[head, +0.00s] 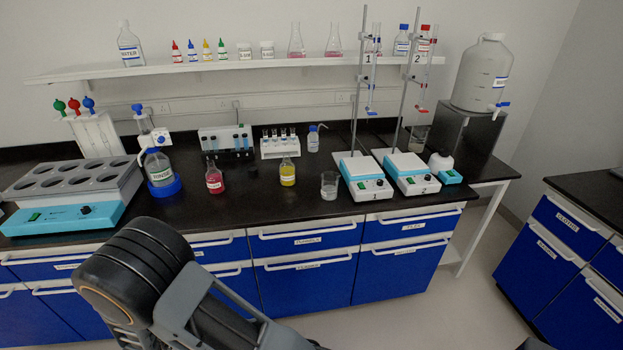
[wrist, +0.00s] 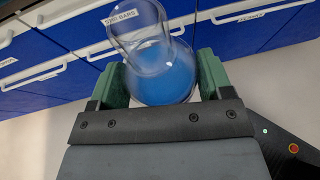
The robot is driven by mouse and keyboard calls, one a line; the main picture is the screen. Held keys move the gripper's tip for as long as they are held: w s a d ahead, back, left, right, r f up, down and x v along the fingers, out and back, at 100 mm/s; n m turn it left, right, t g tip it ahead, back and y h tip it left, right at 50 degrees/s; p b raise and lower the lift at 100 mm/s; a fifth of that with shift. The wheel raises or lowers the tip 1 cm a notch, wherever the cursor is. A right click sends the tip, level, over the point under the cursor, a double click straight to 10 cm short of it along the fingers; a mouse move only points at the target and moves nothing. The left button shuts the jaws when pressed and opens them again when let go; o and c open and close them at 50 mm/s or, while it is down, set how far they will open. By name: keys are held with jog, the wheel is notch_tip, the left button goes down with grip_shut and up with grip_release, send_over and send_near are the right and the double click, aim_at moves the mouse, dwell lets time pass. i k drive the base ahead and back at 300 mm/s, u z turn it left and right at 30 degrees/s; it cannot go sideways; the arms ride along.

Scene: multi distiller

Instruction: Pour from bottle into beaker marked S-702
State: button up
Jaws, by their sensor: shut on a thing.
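In the wrist view my gripper (wrist: 161,80) is shut on a clear glass bottle (wrist: 137,38) with blue liquid in it, a finger on each side. In the head view my arm is in front of the bench, and the gripper and held bottle are out of sight. A small clear beaker (head: 329,190) with pale contents stands on the bench, left of stirrer 1. Another beaker (head: 418,138) stands at the back, behind stirrer 2. I cannot read S-702 on either.
A red bottle (head: 214,182) and a yellow bottle (head: 288,174) stand on the black bench. Stirrer 1 (head: 365,179) and stirrer 2 (head: 411,173) have tall burette stands.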

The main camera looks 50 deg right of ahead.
aim_at(330, 186)
jog(key=u, duration=0.05)
jog(key=k, duration=0.75)
jog(key=z, duration=0.7)
jog(key=i, duration=0.25)
jog(key=z, duration=0.1)
